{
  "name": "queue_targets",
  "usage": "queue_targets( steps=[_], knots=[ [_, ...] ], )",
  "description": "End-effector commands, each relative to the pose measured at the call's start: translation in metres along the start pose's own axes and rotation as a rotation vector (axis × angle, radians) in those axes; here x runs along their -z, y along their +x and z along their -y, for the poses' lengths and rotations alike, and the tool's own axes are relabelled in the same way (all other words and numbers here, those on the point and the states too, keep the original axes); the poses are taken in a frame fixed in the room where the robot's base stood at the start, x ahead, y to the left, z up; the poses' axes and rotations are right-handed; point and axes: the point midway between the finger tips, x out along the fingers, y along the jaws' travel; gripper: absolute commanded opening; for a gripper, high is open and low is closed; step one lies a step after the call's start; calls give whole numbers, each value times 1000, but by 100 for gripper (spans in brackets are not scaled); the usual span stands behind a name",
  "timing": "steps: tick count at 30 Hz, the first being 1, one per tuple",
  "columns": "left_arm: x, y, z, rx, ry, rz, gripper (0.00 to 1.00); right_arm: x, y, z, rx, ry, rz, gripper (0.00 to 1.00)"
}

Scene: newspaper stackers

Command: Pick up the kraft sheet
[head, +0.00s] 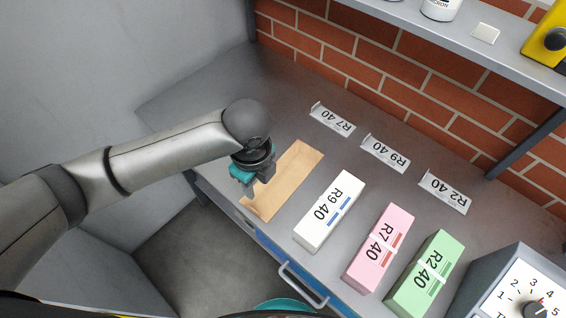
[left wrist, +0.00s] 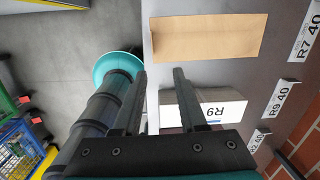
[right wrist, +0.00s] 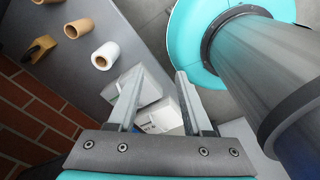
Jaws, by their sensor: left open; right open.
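The kraft sheet (head: 292,176), a flat tan rectangle, lies on the grey table left of the paper stacks. It also shows whole in the left wrist view (left wrist: 207,37), beyond the fingertips. My left gripper (head: 251,192) is open and empty, over the left edge of the sheet in the head view and apparently above it. Its fingers (left wrist: 160,72) hold nothing, and it hides a little of the sheet in the head view. My right gripper (right wrist: 158,73) is open and empty, seen only in the right wrist view, away from the sheet.
White R9 40 (head: 330,211), pink R7 40 (head: 378,248) and green R2 40 (head: 424,272) stacks stand right of the sheet. Label stands (head: 385,153) line the back. A shelf (head: 440,45) overhangs there. A dial box (head: 520,290) is at right.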

Motion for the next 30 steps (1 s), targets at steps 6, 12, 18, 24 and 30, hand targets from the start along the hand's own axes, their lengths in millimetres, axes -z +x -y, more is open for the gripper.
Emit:
queue_targets(
  steps=[6, 12, 18, 24, 30],
  knots=[
    [-14, -5, -9, -53, 97, 43, 41, 5, -3, 8, 11, 3, -7, 50],
    [-15, 33, -12, -58, 98, 43, 41, 2, 5, 11, 14, 3, -4, 50],
    [-17, 73, -13, -54, 98, 43, 41, -2, 12, 11, 14, 2, 1, 50],
    [-18, 90, -14, -51, 98, 43, 41, -4, 15, 7, 9, 1, 2, 50],
    [-16, 110, -19, -53, 99, 43, 41, -4, 19, 5, 6, 1, 3, 50]
  ],
)
